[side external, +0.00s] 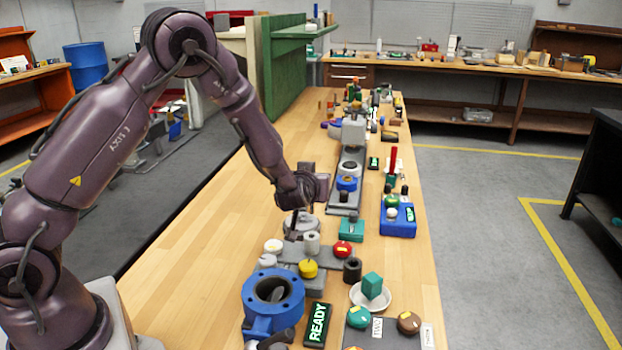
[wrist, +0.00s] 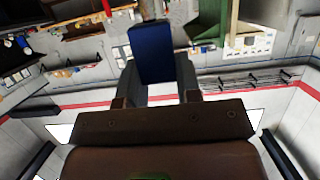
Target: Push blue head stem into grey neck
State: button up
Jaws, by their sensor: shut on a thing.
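In the wrist view, the two grey fingers of my gripper (wrist: 157,80) are shut on a dark blue block-like part (wrist: 152,48), which I take for the blue head. Its stem does not show. In the side view, my gripper (side external: 316,188) is above the middle of the bench, over a grey round housing (side external: 300,228); the blue part in it cannot be made out there. I cannot tell for sure which grey part is the neck; the grey housing just below my gripper is a possible one. The wrist view shows no neck near the blue part.
A blue flanged valve body (side external: 272,302) stands at the front, beside a READY sign (side external: 317,323). Red and yellow knobs, a white dish (side external: 383,297) with a green block and a blue box (side external: 398,222) crowd the right side. The bench's left strip (side external: 205,230) is clear.

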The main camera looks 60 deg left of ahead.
aim_at(312, 212)
jog(key=shift+f, duration=2.5)
jog(key=shift+f, duration=1.3)
jog(key=shift+r, duration=1)
jog(key=shift+f, duration=1.1)
dwell(0.6)
jog(key=o, duration=1)
jog(key=shift+o, duration=0.2)
jog(key=shift+d, duration=0.1)
notch_tip(312, 212, up, 3)
jog(key=shift+r, duration=0.1)
jog(key=s+d+r, duration=0.3)
jog(key=s+r, duration=0.6)
jog(key=s, duration=0.4)
jog(key=shift+s+d+r, duration=0.25)
jog(key=shift+s+r, duration=0.05)
jog(key=shift+r, duration=0.1)
